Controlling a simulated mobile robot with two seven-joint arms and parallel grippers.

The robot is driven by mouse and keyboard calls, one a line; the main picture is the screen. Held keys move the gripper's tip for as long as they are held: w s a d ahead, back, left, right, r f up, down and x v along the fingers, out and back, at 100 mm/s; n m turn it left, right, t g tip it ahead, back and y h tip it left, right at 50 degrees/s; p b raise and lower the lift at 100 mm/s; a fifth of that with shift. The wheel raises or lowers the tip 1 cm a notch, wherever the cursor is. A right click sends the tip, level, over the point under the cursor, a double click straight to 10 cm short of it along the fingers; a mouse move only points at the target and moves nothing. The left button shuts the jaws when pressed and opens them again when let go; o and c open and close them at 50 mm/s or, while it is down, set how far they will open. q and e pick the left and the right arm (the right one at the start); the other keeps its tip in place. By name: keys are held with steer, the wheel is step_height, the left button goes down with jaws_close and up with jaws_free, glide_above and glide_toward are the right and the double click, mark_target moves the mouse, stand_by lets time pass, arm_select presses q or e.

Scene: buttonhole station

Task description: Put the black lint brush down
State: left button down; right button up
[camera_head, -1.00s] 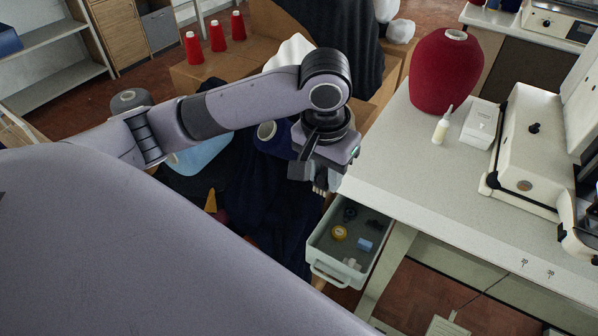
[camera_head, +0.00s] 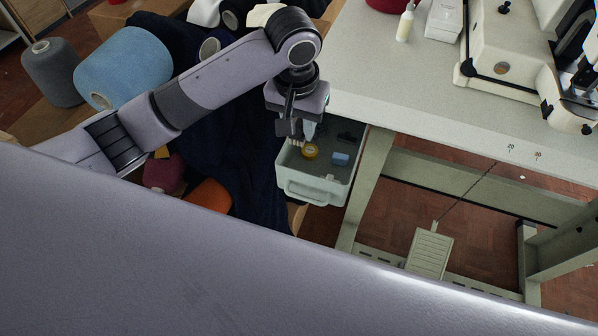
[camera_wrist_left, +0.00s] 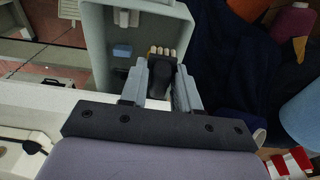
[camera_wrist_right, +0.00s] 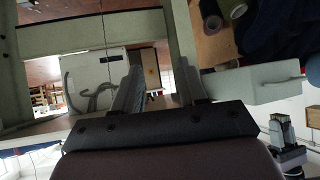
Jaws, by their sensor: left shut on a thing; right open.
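My left gripper (camera_head: 291,128) is shut on the black lint brush (camera_wrist_left: 160,72), which has a dark body and a row of pale bristles. In the head view the bristles (camera_head: 296,142) show just below the fingers, over the left side of the open drawer (camera_head: 312,190). The left wrist view shows the brush between both fingers, in front of the drawer (camera_wrist_left: 97,45); whether it touches the drawer is unclear. My right gripper (camera_wrist_right: 158,88) is open and empty in the right wrist view; it is not in the head view. That view also shows the left gripper with the brush (camera_wrist_right: 280,132).
The drawer holds a yellow roll (camera_head: 310,151) and a blue block (camera_head: 340,159). The table (camera_head: 400,95) is on the right, carrying a machine (camera_head: 500,55) and a small bottle (camera_head: 405,24). Dark cloth (camera_head: 235,160) and thread cones (camera_head: 125,68) lie left of the drawer.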

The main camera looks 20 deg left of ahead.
mark_target(296, 137)
arm_select(q)
step_height(296, 137, down, 14)
steer(key=shift+f+b, duration=0.1)
steer(key=shift+b, duration=1.1)
steer(key=c, duration=1.1)
jaws_free()
steer(key=shift+f, duration=0.15)
steer(key=shift+r, duration=0.25)
steer(key=r, duration=0.3)
steer(key=r+p, duration=0.1)
steer(key=r, duration=0.3)
steer(key=s+r+p, duration=0.1)
steer(key=r, duration=0.2)
steer(key=shift+s+r, duration=0.1)
steer(key=shift+r, duration=0.25)
steer(key=shift+s+r+p, duration=0.1)
steer(key=shift+r+p, duration=0.2)
steer(key=shift+r, duration=0.25)
